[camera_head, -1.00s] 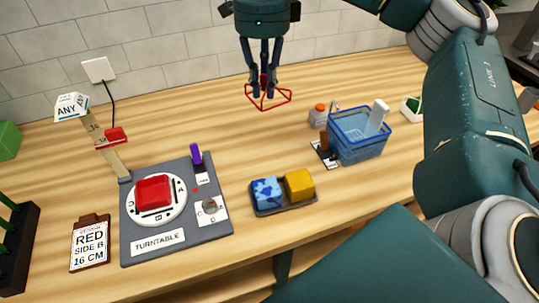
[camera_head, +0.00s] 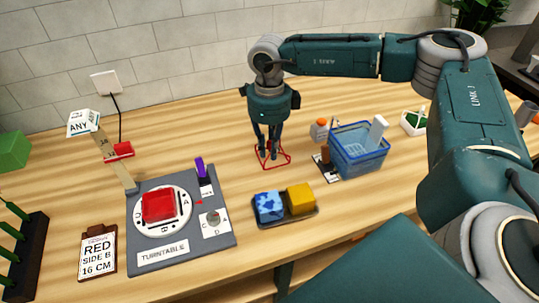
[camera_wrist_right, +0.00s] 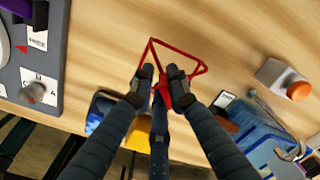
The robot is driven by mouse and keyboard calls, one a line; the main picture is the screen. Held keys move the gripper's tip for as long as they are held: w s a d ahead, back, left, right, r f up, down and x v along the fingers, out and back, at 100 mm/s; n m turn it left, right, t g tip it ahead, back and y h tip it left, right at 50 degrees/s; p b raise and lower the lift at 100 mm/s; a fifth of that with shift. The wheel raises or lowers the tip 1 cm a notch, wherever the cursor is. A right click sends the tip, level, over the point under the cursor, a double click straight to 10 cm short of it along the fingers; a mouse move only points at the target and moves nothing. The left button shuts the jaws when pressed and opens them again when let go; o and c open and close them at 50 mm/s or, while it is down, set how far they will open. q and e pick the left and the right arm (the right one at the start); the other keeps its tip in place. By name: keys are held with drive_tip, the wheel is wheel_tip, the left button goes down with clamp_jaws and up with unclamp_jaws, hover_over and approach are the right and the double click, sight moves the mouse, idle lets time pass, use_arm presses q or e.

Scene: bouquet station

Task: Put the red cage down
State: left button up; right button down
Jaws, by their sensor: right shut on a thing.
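The red cage (camera_head: 286,163) is a thin red wire frame. In the head view it is under my right gripper (camera_head: 268,156), low over the wooden counter behind the tray of blocks; I cannot tell whether it touches the wood. The wrist view also shows the cage (camera_wrist_right: 181,45) with my right gripper (camera_wrist_right: 162,85) shut on its red middle part. The fingers hide some of that part. My left gripper is not in view.
The turntable board (camera_head: 222,245) with a red block (camera_head: 159,205) is at left. A tray (camera_head: 288,219) holds a blue patterned block and a yellow block. A blue basket (camera_head: 362,160) stands right of the cage. Bare counter (camera_head: 215,125) lies left of the gripper.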

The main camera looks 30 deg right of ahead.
wheel_tip(320, 180, down, 4)
drive_tip(key=shift+r+p, duration=0.2)
drive_tip(key=shift+p, duration=0.1)
drive_tip(key=shift+f, duration=0.1)
drive_tip(key=c, duration=1.7)
unclamp_jaws()
drive_tip(key=shift+f, duration=0.1)
drive_tip(key=shift+r, duration=0.4)
wheel_tip(320, 180, up, 12)
drive_tip(key=b, duration=0.3)
drive_tip(key=shift+f, duration=0.25)
